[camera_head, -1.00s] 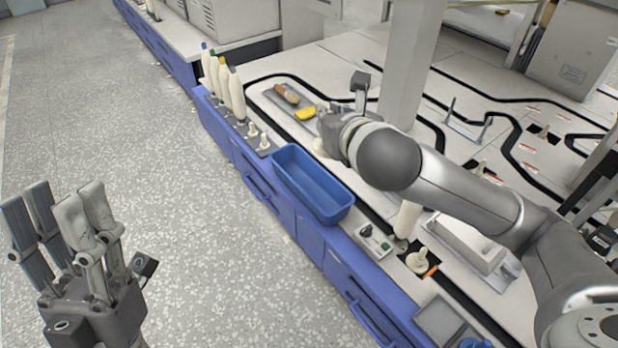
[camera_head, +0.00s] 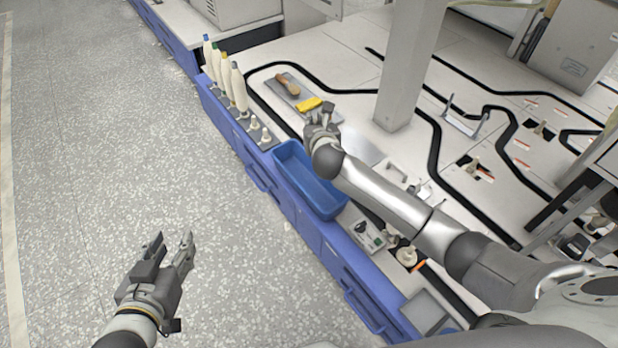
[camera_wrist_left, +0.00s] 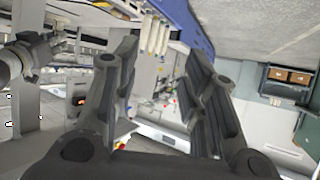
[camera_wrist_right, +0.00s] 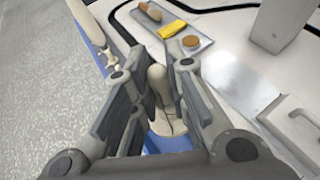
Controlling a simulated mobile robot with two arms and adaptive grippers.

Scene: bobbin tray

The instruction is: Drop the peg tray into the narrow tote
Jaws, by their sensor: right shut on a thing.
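The peg tray (camera_head: 267,147) is a dark grey strip at the bench's front edge. Several cream bobbins with coloured tips stand on its far part, and short pegs on its near part. The narrow tote (camera_head: 331,210), open and blue, stands just right of it. My right gripper (camera_head: 322,122) is over the tote's far side. In the right wrist view it is shut on a cream peg-shaped piece (camera_wrist_right: 158,90) with a round base; its lower part is partly hidden by the fingers. My left gripper (camera_head: 172,243) is open and empty over the floor, away from the bench.
A white pillar (camera_head: 405,80) rises to the right. A control box (camera_head: 366,234) stands in front of the tote. The floor at left is clear.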

